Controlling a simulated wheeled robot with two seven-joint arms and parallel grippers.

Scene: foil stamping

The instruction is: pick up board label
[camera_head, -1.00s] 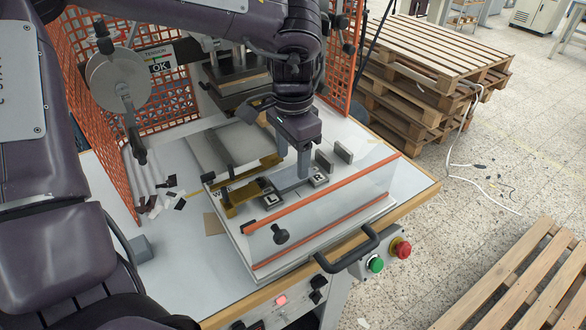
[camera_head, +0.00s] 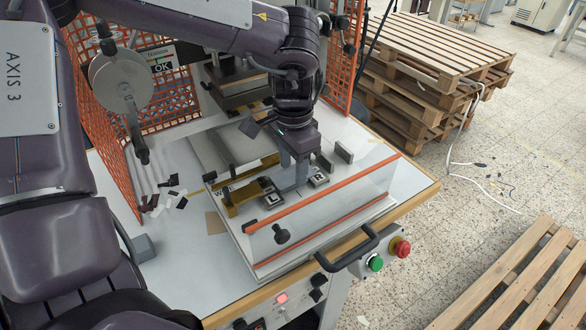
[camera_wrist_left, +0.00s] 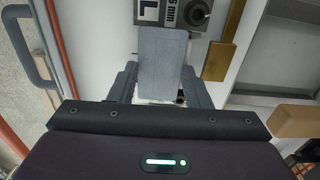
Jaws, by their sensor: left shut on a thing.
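A flat grey rectangular board (camera_wrist_left: 162,60), which I take to be the board label, stands between the fingers of my left gripper (camera_wrist_left: 160,88) in the left wrist view. The gripper is shut on it. In the head view my left gripper (camera_head: 294,180) points down over the press bed, between the block marked L (camera_head: 271,198) and the block marked R (camera_head: 318,180). The fingers partly hide the board there. Whether the board touches the bed, I cannot tell. My right gripper is out of view.
A clear guard with orange edges (camera_head: 318,205) stands in front of the bed. A brass bar (camera_head: 231,205) lies left of the blocks. An upright grey plate (camera_head: 343,152) stands at right. Orange mesh (camera_head: 97,110) borders the left. A black handle (camera_head: 353,248) is at the front edge.

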